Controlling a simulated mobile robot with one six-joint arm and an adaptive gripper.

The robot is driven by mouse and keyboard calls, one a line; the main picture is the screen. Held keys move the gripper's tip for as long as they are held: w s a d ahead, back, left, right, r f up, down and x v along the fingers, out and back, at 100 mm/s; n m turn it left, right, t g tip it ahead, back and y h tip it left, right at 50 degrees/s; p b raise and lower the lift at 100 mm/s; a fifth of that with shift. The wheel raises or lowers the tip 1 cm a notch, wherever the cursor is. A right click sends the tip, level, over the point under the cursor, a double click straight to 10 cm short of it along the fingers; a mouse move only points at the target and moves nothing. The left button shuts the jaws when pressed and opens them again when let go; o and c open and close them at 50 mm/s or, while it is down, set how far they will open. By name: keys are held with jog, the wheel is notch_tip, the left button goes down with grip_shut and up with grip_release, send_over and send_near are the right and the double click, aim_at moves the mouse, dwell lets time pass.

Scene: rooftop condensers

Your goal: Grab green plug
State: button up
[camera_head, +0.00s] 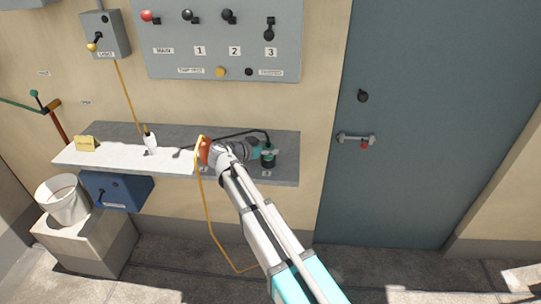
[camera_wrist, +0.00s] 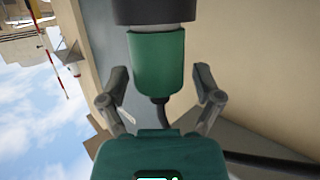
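The green plug (camera_wrist: 158,60) is a green cylinder with a wide dark part at its top in the wrist view and a black cable at its lower end. My gripper (camera_wrist: 160,82) is open, with one finger on each side of the plug's lower end. A gap shows between each finger and the plug. In the head view the plug (camera_head: 268,155) stands at the right end of the grey shelf, with a black base below it. My gripper there is small and partly hidden by my arm.
The shelf (camera_head: 120,157) also bears a white bottle (camera_head: 150,139) and a yellow block (camera_head: 86,144). A switch panel (camera_head: 225,40) hangs above. A black cable (camera_head: 235,133) arches over the shelf to the plug. An orange cord (camera_head: 207,215) hangs near my arm. A door (camera_head: 425,120) is at right.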

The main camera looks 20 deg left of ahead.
jog(key=c, duration=0.9)
jog(key=shift+r, duration=0.1)
notch_tip(320, 180, up, 3)
jog(key=p, duration=0.2)
jog(key=shift+f+p, duration=0.2)
jog(key=shift+p, duration=0.2)
jog(key=shift+s+a+r+p, duration=0.2)
jog(key=shift+s+r+p, duration=1.5)
jog(key=shift+s, duration=0.65)
jog(key=shift+s+a+r+p, duration=0.25)
jog(key=shift+s+r+p, duration=1.45)
jog(key=shift+s, duration=0.6)
jog(key=shift+s+a+r+p, duration=0.2)
jog(key=shift+s+r+p, duration=1.5)
jog(key=shift+s, duration=0.65)
